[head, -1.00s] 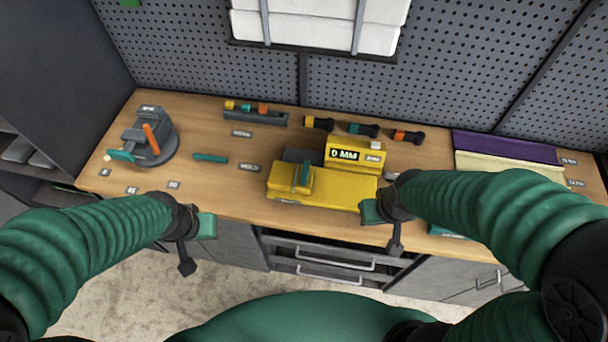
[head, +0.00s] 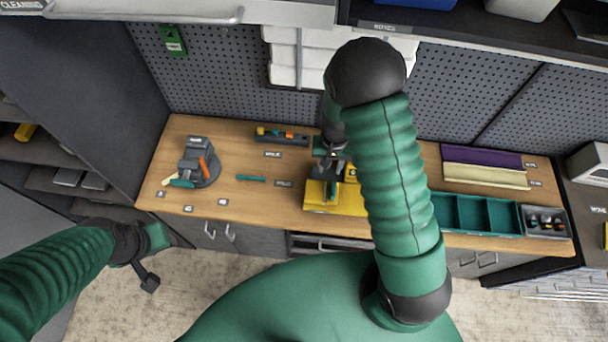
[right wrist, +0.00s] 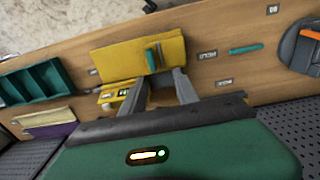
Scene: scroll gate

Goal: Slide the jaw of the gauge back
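The yellow gauge (head: 346,207) sits at the front middle of the workbench, partly hidden by my right arm. In the right wrist view its yellow body (right wrist: 112,59) shows, with the jaw block (right wrist: 174,48) carrying an upright teal handle (right wrist: 151,59). The display part (right wrist: 112,93) is partly covered by a finger. My right gripper (head: 328,162) hangs above the gauge. In the wrist view its two grey fingers (right wrist: 157,82) are spread and empty, pointing toward the handle; contact cannot be told. My left gripper (head: 152,256) is in front of the bench, away from the gauge.
A grey vise-like fixture (head: 199,165) with an orange lever stands at the left. A small teal bar (head: 250,178) lies left of the gauge. A teal divided tray (head: 475,214) and purple and cream strips (head: 484,174) are at the right. A pegboard closes the back.

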